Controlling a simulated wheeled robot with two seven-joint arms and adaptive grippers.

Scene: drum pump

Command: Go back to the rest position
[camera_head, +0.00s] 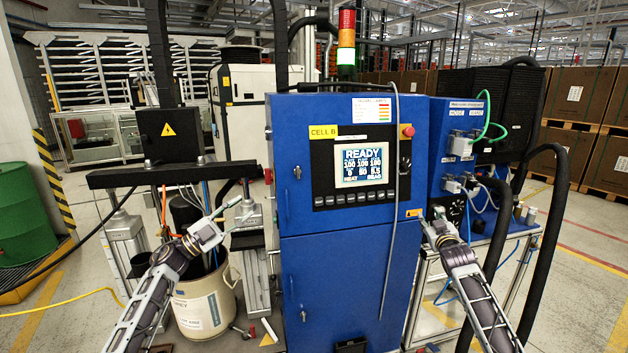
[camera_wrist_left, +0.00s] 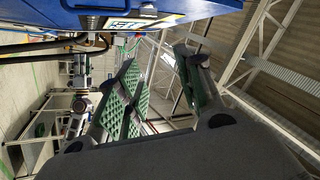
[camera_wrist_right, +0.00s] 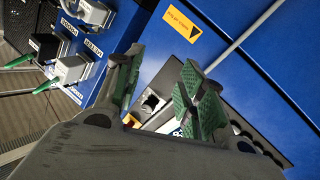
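My left gripper (camera_head: 222,219) is in front of the drum pump frame, above the cream drum (camera_head: 202,308) and left of the blue cabinet (camera_head: 345,262). Its green-padded fingers stand apart with nothing between them in the left wrist view (camera_wrist_left: 165,85). My right gripper (camera_head: 432,219) is at the right edge of the blue cabinet, near a small orange label. In the right wrist view its fingers (camera_wrist_right: 160,80) are also apart and empty. The cabinet's panel screen (camera_head: 362,166) reads READY, and the stack light (camera_head: 346,40) is lit green at the bottom.
A side panel with connectors and green hoses (camera_head: 466,142) stands right of the cabinet. A thick black hose (camera_head: 556,220) loops at the right. A green barrel (camera_head: 22,215) stands at the far left, and stacked boxes (camera_head: 574,95) are behind right. Floor is open at the far right.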

